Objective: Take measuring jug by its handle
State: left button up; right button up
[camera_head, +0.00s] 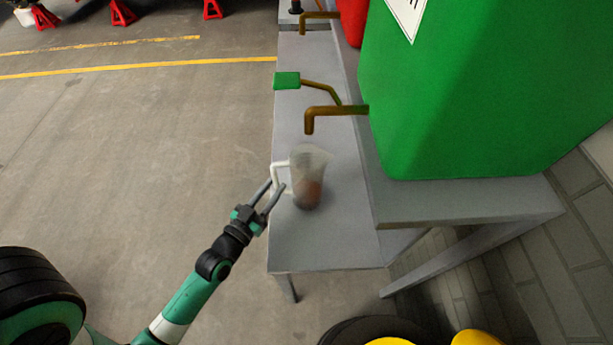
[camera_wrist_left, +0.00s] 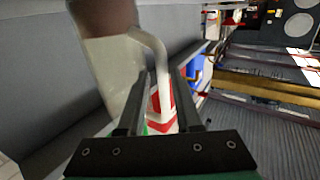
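The measuring jug (camera_head: 309,178) is clear with a brownish lower part. It stands upright on the grey bench below a brown tap spout (camera_head: 309,124). Its white handle (camera_head: 274,177) points left, toward my left gripper (camera_head: 276,186). In the left wrist view, the jug (camera_wrist_left: 108,62) is at upper left, and its pale handle (camera_wrist_left: 158,55) runs down between my two dark fingers (camera_wrist_left: 162,75). The fingers are apart, one on each side of the handle, with gaps showing. Whether either finger touches the handle is unclear. My right gripper is not in view.
A big green tank (camera_head: 450,100) stands on a higher grey shelf (camera_head: 465,203) right of the jug. The tap's green lever (camera_head: 287,81) hangs over the bench (camera_head: 325,245).

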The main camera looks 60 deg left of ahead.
pick_arm(q)
jog(key=shift+w+a+f, duration=0.1)
jog(key=shift+w+a, duration=0.05)
jog(key=x, duration=0.1)
jog(key=b+x, duration=0.1)
jog(key=x, duration=0.1)
jog(key=shift+a+f, duration=0.1)
jog(key=shift+f, duration=0.2)
jog(key=shift+w+a+r, duration=0.25)
jog(key=shift+w+a, duration=0.05)
jog(key=shift+w, duration=0.2)
jog(key=shift+w+a, duration=0.15)
jog(key=shift+w, duration=0.2)
jog(key=shift+s+f, duration=0.1)
grip_shut()
